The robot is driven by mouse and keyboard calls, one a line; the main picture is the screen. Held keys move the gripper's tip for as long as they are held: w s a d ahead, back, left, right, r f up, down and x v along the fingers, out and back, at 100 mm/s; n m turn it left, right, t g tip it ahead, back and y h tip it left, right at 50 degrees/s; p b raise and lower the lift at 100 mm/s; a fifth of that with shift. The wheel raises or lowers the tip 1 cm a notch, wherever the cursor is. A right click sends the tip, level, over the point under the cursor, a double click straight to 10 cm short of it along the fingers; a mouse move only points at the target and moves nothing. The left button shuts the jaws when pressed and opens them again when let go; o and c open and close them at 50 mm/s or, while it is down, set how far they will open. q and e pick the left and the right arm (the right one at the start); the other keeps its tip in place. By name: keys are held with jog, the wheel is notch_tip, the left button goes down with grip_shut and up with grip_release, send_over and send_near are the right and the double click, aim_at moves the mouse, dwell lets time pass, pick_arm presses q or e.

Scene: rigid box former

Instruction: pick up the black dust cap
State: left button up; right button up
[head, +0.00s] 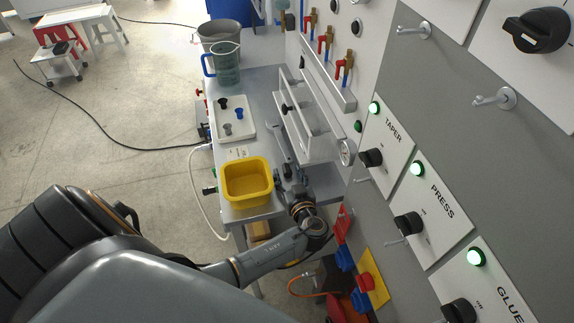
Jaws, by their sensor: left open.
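The black dust cap (222,103) appears to be the dark piece at the upper left of a white plate (246,132) on the grey bench. A dark blue cap (239,113) and a grey cap (228,129) stand beside it on the same plate. My left arm reaches in from the lower left, and its open gripper (284,160) is over the bench's right side, right of the yellow bin and apart from the caps. The fingertips are small and hard to make out. My right gripper is not in view.
A yellow bin (247,201) stands on the near part of the bench (262,104). A blue-handled jug (227,66) and a grey bucket (219,35) stand behind the plate. A sloped white rack (305,125) and the control panel (425,130) border the right side.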

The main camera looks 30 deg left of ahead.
pick_arm(q)
jog(key=c, duration=0.9)
jog(key=shift+s, duration=0.1)
